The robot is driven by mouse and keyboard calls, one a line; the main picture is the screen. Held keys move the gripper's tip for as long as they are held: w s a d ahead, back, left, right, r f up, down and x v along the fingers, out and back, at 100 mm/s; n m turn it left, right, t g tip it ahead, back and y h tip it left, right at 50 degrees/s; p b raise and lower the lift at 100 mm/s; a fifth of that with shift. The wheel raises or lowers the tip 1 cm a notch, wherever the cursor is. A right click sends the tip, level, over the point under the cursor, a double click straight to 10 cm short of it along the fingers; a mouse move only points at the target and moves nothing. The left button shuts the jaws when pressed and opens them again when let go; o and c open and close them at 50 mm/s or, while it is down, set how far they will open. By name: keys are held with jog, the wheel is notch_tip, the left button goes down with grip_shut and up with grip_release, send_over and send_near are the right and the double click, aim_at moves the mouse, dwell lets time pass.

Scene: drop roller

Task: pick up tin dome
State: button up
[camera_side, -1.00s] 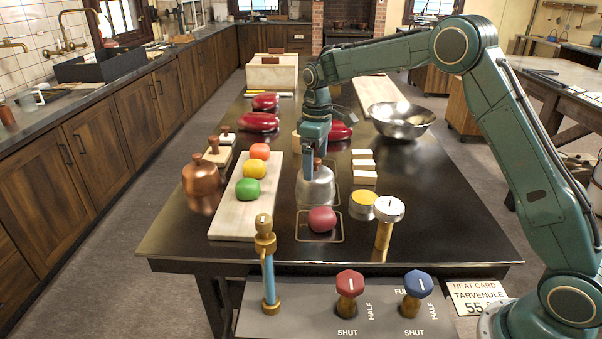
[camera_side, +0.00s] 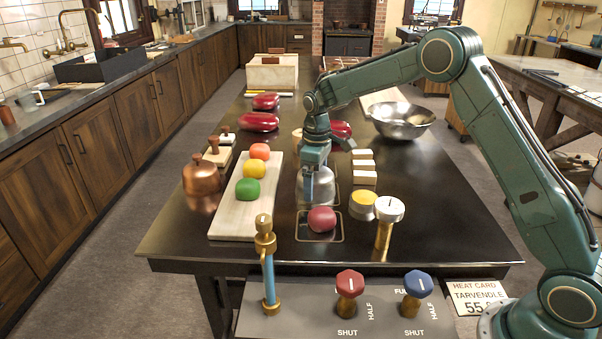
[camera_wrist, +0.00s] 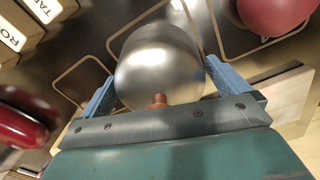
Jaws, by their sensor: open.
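The tin dome (camera_side: 325,187) is a silver cover with a copper-coloured knob, standing on the dark table at its middle. In the wrist view the dome (camera_wrist: 160,62) lies between the two blue fingers, its knob (camera_wrist: 158,100) close to the palm. My gripper (camera_side: 308,185) is open and pointing down at the dome. In the wrist view my gripper (camera_wrist: 162,88) has a finger on each side of the dome; whether they touch it I cannot tell. In the side view my gripper hides part of the dome and its knob.
A dark red ball (camera_side: 321,219) sits just in front of the dome. A board (camera_side: 232,222) with red, yellow and green balls is to the left, beside a copper dome (camera_side: 203,180). White blocks (camera_side: 364,166), a yellow-topped tin (camera_side: 362,199) and a steel bowl (camera_side: 402,121) are to the right.

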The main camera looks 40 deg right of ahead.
dwell(0.4)
jog(key=c, duration=0.9)
jog(key=shift+r, duration=0.1)
notch_tip(320, 180, up, 20)
jog(key=shift+f, duration=0.1)
dwell(0.6)
